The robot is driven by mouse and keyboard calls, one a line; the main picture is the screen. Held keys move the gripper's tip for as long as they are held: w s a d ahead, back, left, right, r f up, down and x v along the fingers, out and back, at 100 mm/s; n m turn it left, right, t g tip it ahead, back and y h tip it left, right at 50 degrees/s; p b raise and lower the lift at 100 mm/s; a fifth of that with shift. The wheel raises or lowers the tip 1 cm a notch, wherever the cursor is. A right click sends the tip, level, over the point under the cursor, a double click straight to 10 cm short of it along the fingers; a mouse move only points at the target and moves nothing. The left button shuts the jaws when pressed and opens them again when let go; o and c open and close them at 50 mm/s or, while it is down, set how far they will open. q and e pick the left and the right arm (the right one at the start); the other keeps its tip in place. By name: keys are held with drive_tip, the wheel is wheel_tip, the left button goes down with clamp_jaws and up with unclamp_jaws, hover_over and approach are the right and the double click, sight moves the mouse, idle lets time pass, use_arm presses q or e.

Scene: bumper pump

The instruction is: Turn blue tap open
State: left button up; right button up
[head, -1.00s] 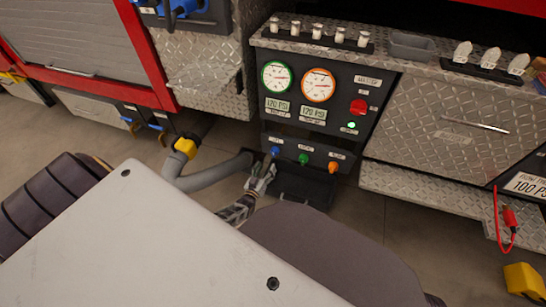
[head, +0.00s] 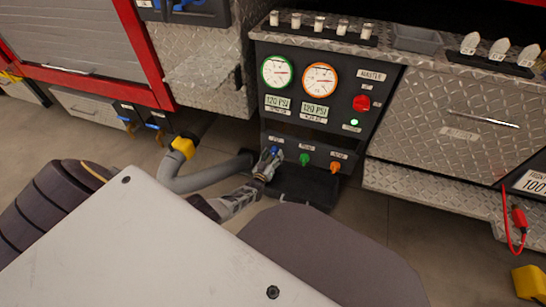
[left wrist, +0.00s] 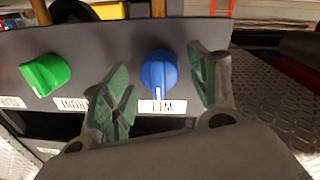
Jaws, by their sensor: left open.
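The blue tap (left wrist: 159,74) is a round knob with a ridge on a dark panel, above a white label in the left wrist view. In the head view the blue tap (head: 274,150) is partly hidden by my left gripper (head: 267,164). In the left wrist view my left gripper (left wrist: 163,92) is open, with one green-padded finger on each side of the blue tap. I cannot tell if the fingers touch it. My right gripper is not in view.
A green tap (head: 304,159) and an orange tap (head: 336,166) sit to the right of the blue one. Two gauges and a red knob (head: 361,103) are above. A grey hose with a yellow collar (head: 184,147) lies left of the panel.

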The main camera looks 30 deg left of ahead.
use_arm(q)
drive_tip(key=shift+w, duration=0.2)
drive_tip(key=c, duration=1)
